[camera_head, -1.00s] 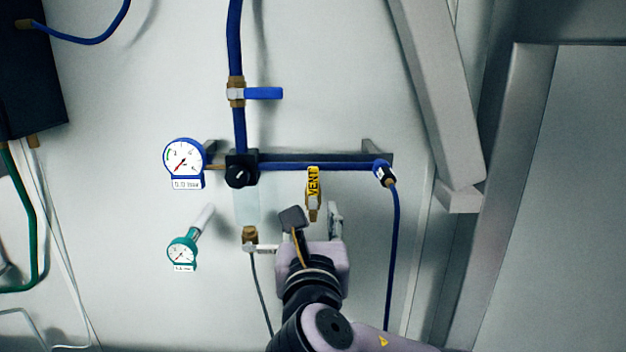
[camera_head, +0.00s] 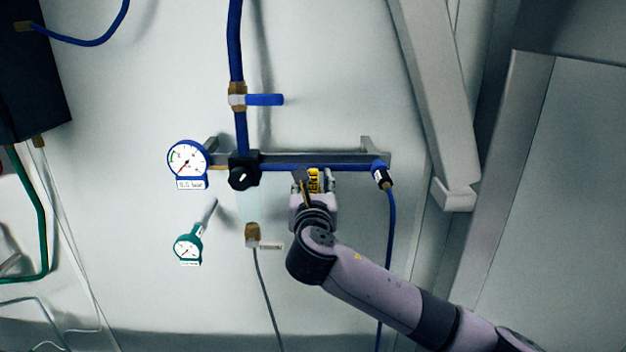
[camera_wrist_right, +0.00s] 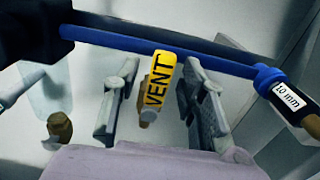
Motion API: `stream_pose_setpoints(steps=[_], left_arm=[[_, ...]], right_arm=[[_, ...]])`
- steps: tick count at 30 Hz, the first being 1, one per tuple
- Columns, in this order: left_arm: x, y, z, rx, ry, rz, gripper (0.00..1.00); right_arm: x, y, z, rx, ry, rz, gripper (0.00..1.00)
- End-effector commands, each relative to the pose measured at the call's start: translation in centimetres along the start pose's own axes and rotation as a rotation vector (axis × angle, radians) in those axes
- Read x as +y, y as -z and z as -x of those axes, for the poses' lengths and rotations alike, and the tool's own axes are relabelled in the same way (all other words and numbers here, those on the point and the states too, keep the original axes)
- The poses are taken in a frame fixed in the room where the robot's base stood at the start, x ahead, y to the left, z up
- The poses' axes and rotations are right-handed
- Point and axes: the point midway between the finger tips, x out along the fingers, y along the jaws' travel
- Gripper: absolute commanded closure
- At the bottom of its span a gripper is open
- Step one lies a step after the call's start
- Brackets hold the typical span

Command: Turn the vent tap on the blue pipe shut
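The vent tap has a yellow handle marked VENT (camera_head: 313,180) and hangs below the horizontal blue pipe (camera_head: 290,167). My right gripper (camera_head: 314,188) is at the tap and hides its lower part in the head view. In the right wrist view the yellow VENT handle (camera_wrist_right: 160,80) points up toward the blue pipe (camera_wrist_right: 150,45), with the brass tap body (camera_wrist_right: 148,105) below it. The open fingers of my right gripper (camera_wrist_right: 160,103) stand on either side of the tap, with a gap on both sides. My left gripper is not in view.
A blue-handled valve (camera_head: 264,100) sits on the upright blue pipe. A blue gauge (camera_head: 188,160) and a green gauge (camera_head: 188,243) are at left. A black knob (camera_head: 242,171) and a blue hose (camera_head: 390,230) flank the tap. A grey slanted beam (camera_head: 432,90) is at right.

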Motion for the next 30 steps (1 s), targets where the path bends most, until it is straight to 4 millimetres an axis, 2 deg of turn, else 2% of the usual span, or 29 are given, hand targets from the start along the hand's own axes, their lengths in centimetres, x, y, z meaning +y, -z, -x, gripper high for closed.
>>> stream_pose_setpoints(steps=[6, 24, 30], left_arm=[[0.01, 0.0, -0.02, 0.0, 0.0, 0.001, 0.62], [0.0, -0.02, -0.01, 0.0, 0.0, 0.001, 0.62], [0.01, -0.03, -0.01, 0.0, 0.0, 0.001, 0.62]], right_arm=[[0.01, 0.0, -0.02, 0.0, 0.0, 0.0, 0.62], [-0.01, 0.0, 0.0, 0.0, 0.0, 0.0, 1.0], [-0.01, 0.0, 0.0, 0.0, 0.0, 0.0, 1.0]])
